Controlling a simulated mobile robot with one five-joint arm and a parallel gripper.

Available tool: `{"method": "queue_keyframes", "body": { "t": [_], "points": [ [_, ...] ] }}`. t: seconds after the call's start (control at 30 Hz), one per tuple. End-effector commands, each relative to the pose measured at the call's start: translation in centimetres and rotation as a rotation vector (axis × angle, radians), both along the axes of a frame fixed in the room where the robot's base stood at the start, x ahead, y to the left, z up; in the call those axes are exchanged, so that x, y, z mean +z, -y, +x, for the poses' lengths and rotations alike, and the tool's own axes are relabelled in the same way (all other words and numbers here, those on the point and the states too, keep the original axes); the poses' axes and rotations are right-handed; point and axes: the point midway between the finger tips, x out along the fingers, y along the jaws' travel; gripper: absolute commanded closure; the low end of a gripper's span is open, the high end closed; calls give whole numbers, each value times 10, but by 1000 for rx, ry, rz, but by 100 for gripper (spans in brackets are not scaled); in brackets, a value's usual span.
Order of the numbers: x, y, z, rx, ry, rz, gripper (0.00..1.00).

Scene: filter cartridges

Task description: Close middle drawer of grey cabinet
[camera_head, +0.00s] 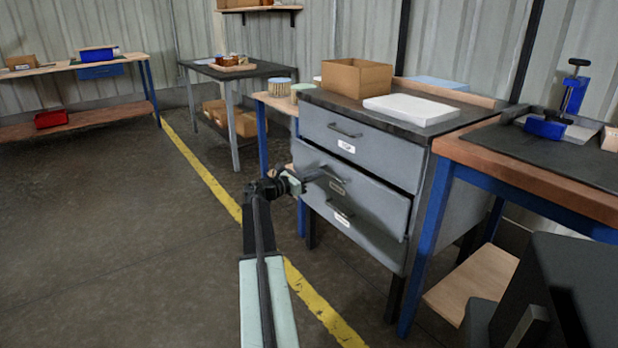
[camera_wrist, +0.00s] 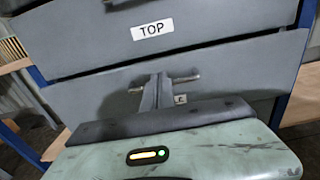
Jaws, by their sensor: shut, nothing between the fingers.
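The grey cabinet (camera_head: 430,205) stands right of centre with three stacked drawers. Its middle drawer (camera_head: 375,200) sticks out a little, with a dark gap along its top and right edge. In the wrist view the middle drawer front (camera_wrist: 235,75) fills the centre, below the drawer labelled TOP (camera_wrist: 152,30). My gripper (camera_head: 318,173) is shut and empty at the middle drawer's handle. In the wrist view the gripper fingers (camera_wrist: 160,80) overlap the handle (camera_wrist: 188,78) and partly cover the label below. I cannot tell whether the fingertips touch the drawer front.
A cardboard box (camera_head: 357,78) and a white tray (camera_head: 410,108) rest on the cabinet top. A wooden bench with blue legs (camera_head: 530,180) stands close at the right. The bottom drawer (camera_head: 355,230) looks shut. Open floor (camera_head: 130,230) lies to the left.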

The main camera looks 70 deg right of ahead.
Motion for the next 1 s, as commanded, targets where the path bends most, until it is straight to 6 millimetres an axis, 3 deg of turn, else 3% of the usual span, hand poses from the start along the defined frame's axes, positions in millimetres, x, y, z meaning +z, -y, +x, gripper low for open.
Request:
{"method": "queue_keyframes", "body": {
  "t": [0.1,0.33,0.8,1.0],
  "points": [
    [0,24,-14,-2,1,-1,100],
    [0,53,-33,0,1,0,100],
    [0,60,-38,1,1,0,100],
    [0,68,-26,24,1,0,100]
  ]
}}
